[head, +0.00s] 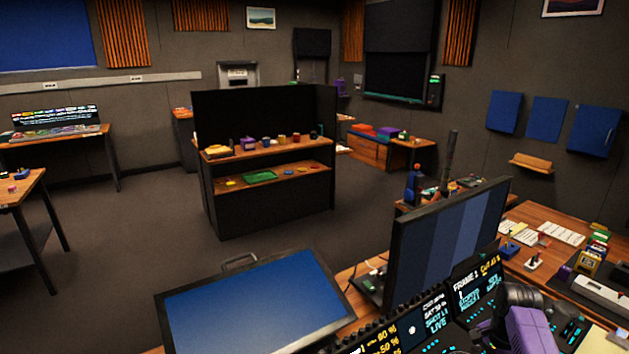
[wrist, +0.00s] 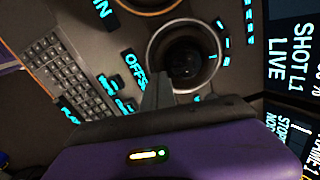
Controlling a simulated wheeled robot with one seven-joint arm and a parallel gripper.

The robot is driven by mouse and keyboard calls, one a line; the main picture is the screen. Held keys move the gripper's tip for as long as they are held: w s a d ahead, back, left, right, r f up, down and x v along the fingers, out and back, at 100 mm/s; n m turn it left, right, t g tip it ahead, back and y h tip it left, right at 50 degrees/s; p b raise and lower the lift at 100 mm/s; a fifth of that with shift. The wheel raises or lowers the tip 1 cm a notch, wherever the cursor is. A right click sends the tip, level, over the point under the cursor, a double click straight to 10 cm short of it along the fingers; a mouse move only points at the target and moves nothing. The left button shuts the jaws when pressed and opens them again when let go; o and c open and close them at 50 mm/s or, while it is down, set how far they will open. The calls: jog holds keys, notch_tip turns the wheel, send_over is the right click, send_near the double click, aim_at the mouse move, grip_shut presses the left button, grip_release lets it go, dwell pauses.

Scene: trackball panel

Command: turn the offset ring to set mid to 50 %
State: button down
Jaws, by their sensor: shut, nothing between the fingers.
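The offset ring (wrist: 213,63) is a round metallic ring around a dark ball in the wrist view, beside a cyan label reading "OFFS" (wrist: 135,68). My gripper (wrist: 157,88) is shut and empty. Its dark fingertips are at the ring's lower left edge; I cannot tell whether they touch it. In the head view my purple gripper body (head: 530,332) is over the control panel at the lower right, and the ring is not clearly visible. A panel screen (head: 380,340) shows yellow percentages, partly cut off; I cannot tell which is mid.
A second ring (wrist: 148,5) is cut off at the top of the wrist view. In the head view, a large striped monitor (head: 445,240) and small screens (head: 475,288) stand close to the gripper.

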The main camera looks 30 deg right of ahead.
jog(key=shift+a, duration=0.15)
jog(key=shift+s+a+m+p, duration=0.1)
jog(key=shift+a+m+p, duration=0.2)
jog(key=shift+m+p, duration=0.6)
jog(key=shift+a+m+p, duration=0.2)
jog(key=shift+m+p, duration=0.25)
jog(key=shift+m, duration=0.05)
jog(key=shift+a+m, duration=0.2)
jog(key=shift+m, duration=0.4)
